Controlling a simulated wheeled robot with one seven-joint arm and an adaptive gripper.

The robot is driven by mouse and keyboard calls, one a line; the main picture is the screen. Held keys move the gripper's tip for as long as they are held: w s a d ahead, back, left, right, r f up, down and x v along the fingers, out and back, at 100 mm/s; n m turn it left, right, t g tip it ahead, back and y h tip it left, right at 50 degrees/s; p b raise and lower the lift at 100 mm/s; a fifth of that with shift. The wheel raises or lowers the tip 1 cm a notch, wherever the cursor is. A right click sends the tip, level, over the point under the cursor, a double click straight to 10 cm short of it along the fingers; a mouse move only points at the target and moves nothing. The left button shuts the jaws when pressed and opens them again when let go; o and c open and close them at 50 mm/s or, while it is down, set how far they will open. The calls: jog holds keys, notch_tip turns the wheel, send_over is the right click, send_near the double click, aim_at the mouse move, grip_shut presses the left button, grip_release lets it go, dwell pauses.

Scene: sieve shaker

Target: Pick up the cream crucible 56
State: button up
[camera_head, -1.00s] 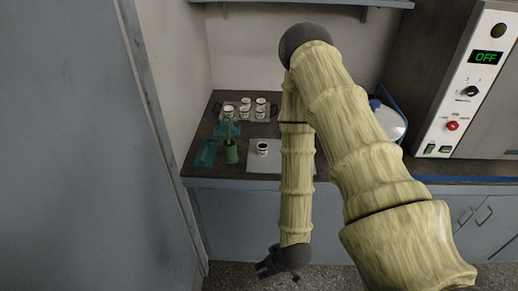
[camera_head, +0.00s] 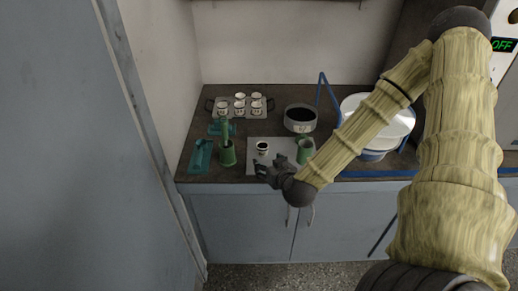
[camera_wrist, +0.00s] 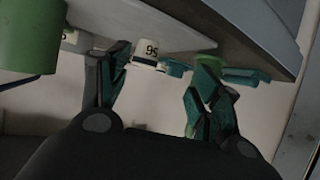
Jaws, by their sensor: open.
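The cream crucible 56 (camera_head: 262,147) is a small pale cup with a dark inside, standing upright on a grey board (camera_head: 285,146) near the counter's front edge.
A green cylinder (camera_head: 305,151) stands right of the crucible, and a green holder (camera_head: 228,156) stands left. A teal tray (camera_head: 201,156) lies farther left. Several crucibles sit on a rack (camera_head: 265,114) behind. A dark-filled pan (camera_head: 300,127) and a white basin (camera_head: 373,151) stand behind to the right.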

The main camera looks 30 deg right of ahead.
aim_at(261, 145)
jog(key=shift+w+d+r+h, duration=0.3)
jog(key=shift+w+d+r, duration=0.35)
jog(key=shift+d+r, duration=0.1)
jog(key=shift+w+d+r+t, duration=0.15)
jog(key=shift+w+d+t, duration=0.15)
jog(key=shift+w, duration=0.15)
jog(key=shift+p+x, duration=0.8)
jog(key=shift+x, duration=4.25)
jog(key=shift+s+d+f, duration=0.1)
jog(key=shift+d+f, duration=0.05)
jog(key=shift+f, duration=0.05)
jog(key=c, duration=1.1)
